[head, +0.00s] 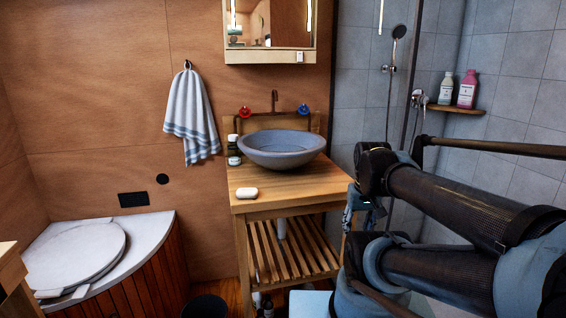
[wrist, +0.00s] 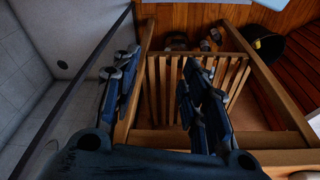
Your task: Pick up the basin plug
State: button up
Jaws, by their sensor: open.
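I cannot make out a basin plug in either view. The blue-grey basin (head: 282,148) stands on the wooden washstand (head: 262,205); the bottom of its bowl is hidden by the rim. My gripper (wrist: 160,62) is open in the wrist view, its two blue-and-black fingers apart with nothing between them. Its fingers point toward the washstand's slatted lower shelf (wrist: 153,90). In the head view my arm largely hides the gripper, at the washstand's right side.
A white soap bar (head: 247,193) and a dark bottle (head: 233,150) stand on the washstand top. A towel (head: 190,115) hangs on the wall. A black bin (wrist: 264,46) is on the floor. Bottles (head: 467,88) stand on the shower shelf. A round toilet lid (head: 75,252) is at left.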

jog(key=w+a+r, duration=0.4)
jog(key=w+r, duration=0.3)
jog(key=w, duration=0.2)
jog(key=w+a+r+n, duration=0.1)
jog(key=w+a+r, duration=0.4)
jog(key=w+r, duration=0.3)
jog(key=w+a+r+n, duration=0.1)
jog(key=w+a+r, duration=0.4)
jog(key=w, duration=0.5)
jog(key=shift+a+r+y, duration=0.2)
jog(key=shift+r+y, duration=0.1)
jog(key=shift+r, duration=0.9)
jog(key=w+a+r, duration=0.3)
jog(key=w+a, duration=0.6)
jog(key=shift+n+t, duration=0.3)
jog(key=shift+n, duration=0.1)
jog(key=x, duration=1.6)
jog(key=shift+s+f, duration=0.25)
jog(key=shift+f, duration=0.15)
jog(key=shift+c, duration=0.2)
grip_shut()
